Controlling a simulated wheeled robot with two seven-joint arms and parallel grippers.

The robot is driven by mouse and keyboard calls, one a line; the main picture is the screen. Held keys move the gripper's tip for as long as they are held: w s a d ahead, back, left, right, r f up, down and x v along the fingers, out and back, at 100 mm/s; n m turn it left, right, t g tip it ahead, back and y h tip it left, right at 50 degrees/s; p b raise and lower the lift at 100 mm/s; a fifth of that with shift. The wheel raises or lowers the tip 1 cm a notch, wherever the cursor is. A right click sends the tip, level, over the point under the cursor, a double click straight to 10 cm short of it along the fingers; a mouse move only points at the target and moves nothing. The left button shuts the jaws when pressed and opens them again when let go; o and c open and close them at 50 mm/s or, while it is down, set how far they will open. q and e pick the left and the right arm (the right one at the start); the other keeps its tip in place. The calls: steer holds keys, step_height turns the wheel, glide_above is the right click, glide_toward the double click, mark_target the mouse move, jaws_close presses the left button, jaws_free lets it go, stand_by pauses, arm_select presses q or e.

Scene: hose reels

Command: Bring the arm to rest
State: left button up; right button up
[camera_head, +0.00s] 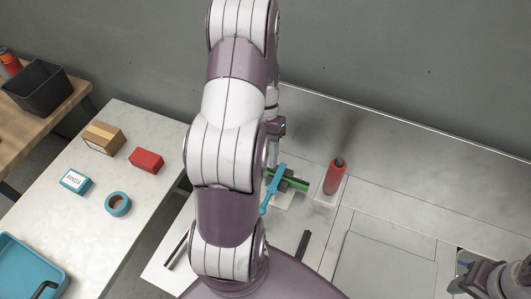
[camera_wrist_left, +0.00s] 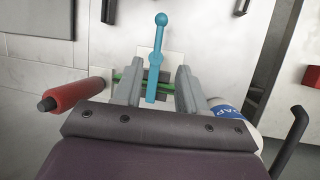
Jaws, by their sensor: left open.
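My left arm (camera_head: 222,150) rises large through the middle of the head view. Its gripper (camera_head: 276,128) is partly hidden behind the arm. In the left wrist view, the left gripper (camera_wrist_left: 160,75) is open, with its two grey fingers apart. A blue lever (camera_head: 272,188) shows between the fingers in the left wrist view (camera_wrist_left: 158,50), with a green bar (camera_head: 290,180) crossing behind it. I cannot tell whether the fingers touch the lever. My right arm's end (camera_head: 490,278) is at the lower right of the head view, with its fingers unclear.
A red cylinder (camera_head: 335,177) stands beside the lever on the metal bench (camera_head: 400,215). The left table (camera_head: 130,200) holds a cardboard box (camera_head: 104,137), a red block (camera_head: 146,160), a RINGS box (camera_head: 75,181), a blue ring (camera_head: 117,204) and a blue tray (camera_head: 30,262).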

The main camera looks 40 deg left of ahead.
arm_select(q)
steer(key=s+d+r+m+t+y+b, duration=0.1)
steer(key=d+r+m+t+y+b, duration=0.1)
steer(key=d, duration=1.3)
step_height(320, 180, up, 3)
steer(key=m+t+y, duration=0.1)
steer(key=t, duration=0.2)
steer(key=shift+d, duration=0.35)
steer(key=shift+a+f, duration=0.1)
steer(key=shift+f, duration=0.05)
